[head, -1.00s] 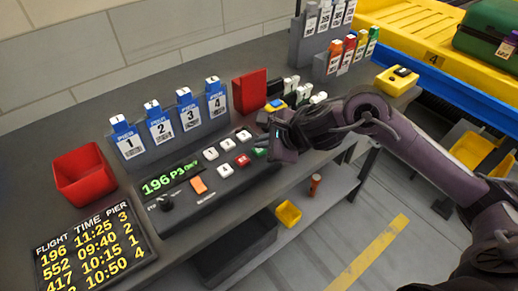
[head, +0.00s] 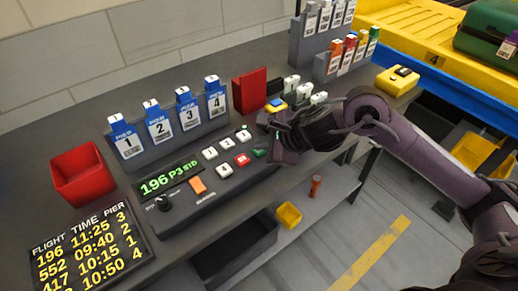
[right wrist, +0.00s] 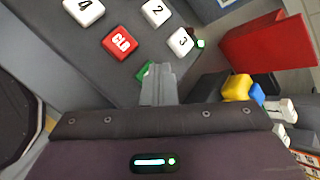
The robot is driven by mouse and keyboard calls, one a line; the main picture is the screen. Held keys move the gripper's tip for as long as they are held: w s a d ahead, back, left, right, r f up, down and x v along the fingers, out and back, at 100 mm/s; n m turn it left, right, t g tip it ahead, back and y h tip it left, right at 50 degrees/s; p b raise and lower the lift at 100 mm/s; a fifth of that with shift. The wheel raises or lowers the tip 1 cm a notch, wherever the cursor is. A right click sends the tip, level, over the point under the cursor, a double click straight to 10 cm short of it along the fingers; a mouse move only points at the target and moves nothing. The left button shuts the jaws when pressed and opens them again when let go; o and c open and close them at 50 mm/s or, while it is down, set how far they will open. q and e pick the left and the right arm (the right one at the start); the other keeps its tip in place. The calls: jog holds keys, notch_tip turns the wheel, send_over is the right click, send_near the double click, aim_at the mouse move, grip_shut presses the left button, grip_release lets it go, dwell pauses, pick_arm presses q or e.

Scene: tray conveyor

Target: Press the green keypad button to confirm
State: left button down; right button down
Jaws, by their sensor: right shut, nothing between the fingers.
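The green button (head: 259,153) is on the dark keypad panel (head: 215,200), beside the red CLR button (head: 243,160). In the right wrist view the green button (right wrist: 145,71) is partly hidden behind my fingers. My right gripper (right wrist: 158,75) is shut and empty, with its fingertips close over the right side of the green button. I cannot tell whether they touch it. In the head view the right gripper (head: 275,148) is at the panel's right end. The display (head: 169,180) reads "196 P3 STD". My left gripper is not in view.
White number keys (head: 218,147) and an orange switch (head: 197,186) share the panel. Blue pier tag holders (head: 170,125) stand behind it. A flight board (head: 88,248) lies front left.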

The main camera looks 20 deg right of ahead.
aim_at(259, 152)
jog(key=shift+s+d+f+b, duration=0.25)
jog(key=shift+d+f+b, duration=0.15)
jog(key=shift+f+b, duration=0.1)
jog(key=shift+d+f, duration=0.1)
dwell(0.4)
jog(key=shift+w+a+r+p, duration=0.2)
jog(key=shift+a+r+p, duration=0.15)
jog(key=shift+a+r, duration=0.15)
jog(key=shift+w+a+r+p, duration=0.3)
jog(key=shift+a+r+p, duration=0.1)
jog(key=shift+a+r, duration=0.15)
jog(key=shift+d, duration=0.15)
jog(key=shift+r+p, duration=1.95)
jog(key=shift+r, duration=0.75)
